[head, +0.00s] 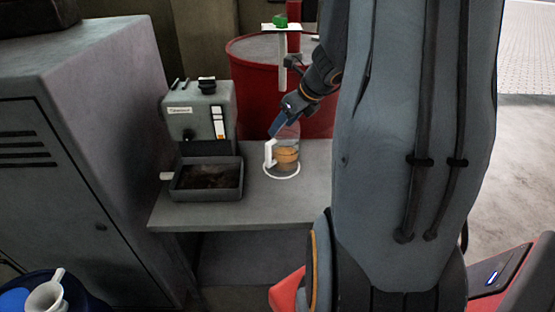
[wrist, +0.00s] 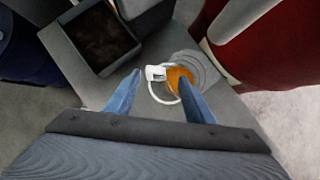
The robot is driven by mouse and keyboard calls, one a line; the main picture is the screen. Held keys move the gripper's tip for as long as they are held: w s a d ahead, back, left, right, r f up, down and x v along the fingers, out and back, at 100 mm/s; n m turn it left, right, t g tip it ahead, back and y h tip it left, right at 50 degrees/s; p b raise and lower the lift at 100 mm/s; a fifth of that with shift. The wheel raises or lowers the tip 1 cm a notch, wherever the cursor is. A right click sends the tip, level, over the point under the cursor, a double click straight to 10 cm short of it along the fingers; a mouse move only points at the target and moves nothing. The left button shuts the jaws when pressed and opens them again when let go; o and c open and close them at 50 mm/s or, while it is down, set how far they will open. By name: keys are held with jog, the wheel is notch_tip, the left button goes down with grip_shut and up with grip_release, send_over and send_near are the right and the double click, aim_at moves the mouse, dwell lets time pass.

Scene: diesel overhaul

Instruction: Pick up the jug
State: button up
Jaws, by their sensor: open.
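A clear jug (head: 287,156) with a white handle and amber liquid inside stands upright on the grey table, on a white ring mark. My gripper (head: 280,126) is just above it in the head view, blue fingers pointing down toward its upper part. In the wrist view the jug (wrist: 178,78) shows between and beyond the open fingers (wrist: 160,82), with its white handle near the left finger and the amber liquid close to the right finger. The fingers are apart and hold nothing. I cannot tell whether a finger touches the jug.
A grey machine (head: 198,112) with a dark, dirty tray (head: 206,196) stands left of the jug. A red drum (head: 254,82) is behind the table (head: 262,212). A grey cabinet (head: 90,160) is at left. A white vessel (head: 46,298) sits over a blue container, lower left.

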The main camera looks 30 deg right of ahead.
send_over(281, 150)
jog(key=a, duration=0.2)
notch_tip(281, 150, down, 6)
jog(key=shift+w, duration=0.3)
jog(key=shift+r, duration=0.1)
grip_shut()
